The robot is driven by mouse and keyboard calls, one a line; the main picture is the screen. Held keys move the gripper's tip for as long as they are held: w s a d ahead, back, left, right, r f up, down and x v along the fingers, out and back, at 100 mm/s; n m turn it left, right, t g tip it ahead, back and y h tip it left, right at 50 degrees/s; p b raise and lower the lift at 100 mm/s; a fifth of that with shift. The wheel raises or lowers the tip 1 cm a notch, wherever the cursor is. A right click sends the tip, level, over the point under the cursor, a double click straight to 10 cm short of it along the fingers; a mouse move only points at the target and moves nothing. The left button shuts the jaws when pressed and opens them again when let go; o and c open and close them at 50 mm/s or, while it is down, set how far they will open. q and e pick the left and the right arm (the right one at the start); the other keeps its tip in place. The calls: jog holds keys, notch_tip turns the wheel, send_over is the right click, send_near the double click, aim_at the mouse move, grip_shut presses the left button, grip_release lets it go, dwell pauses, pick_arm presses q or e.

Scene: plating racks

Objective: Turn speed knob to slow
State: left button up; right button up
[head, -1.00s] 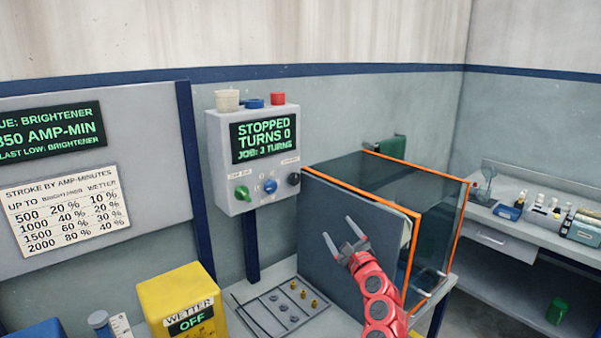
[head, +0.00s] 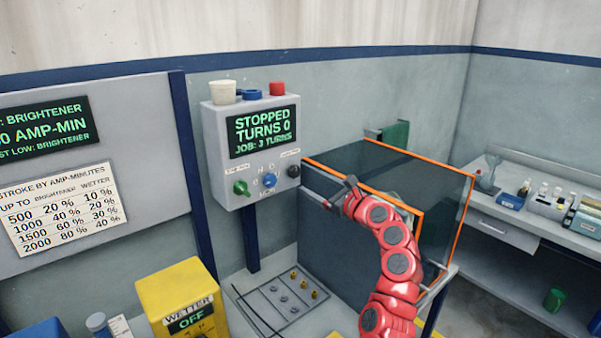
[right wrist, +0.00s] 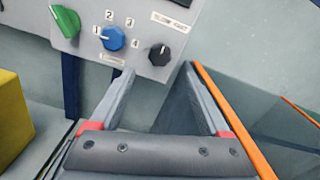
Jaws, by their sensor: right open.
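The grey control box (head: 215,145) carries the black speed knob (head: 293,171) at its lower right, under a small label. In the right wrist view the black knob (right wrist: 159,54) sits below a label that seems to read SLOW FAST. Its exact setting is too small to tell. My right gripper (head: 340,190) is to the right of and below the knob in the head view, apart from it. In the right wrist view its jaws (right wrist: 157,72) are open and empty, with the knob just beyond the tips. My left gripper is not in view.
A green knob (head: 241,188) and a blue numbered knob (head: 269,180) sit left of the black one. The box's screen (head: 262,130) reads STOPPED, TURNS 0. An orange-edged clear tank (head: 440,200) stands close by my right arm. A yellow WETTER box (head: 178,285) is lower left.

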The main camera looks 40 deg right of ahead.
aim_at(296, 173)
jog(key=w, duration=0.4)
jog(key=w+p, duration=0.1)
jog(key=w, duration=0.1)
jog(key=shift+a, duration=0.4)
jog(key=shift+w, duration=0.7)
grip_shut()
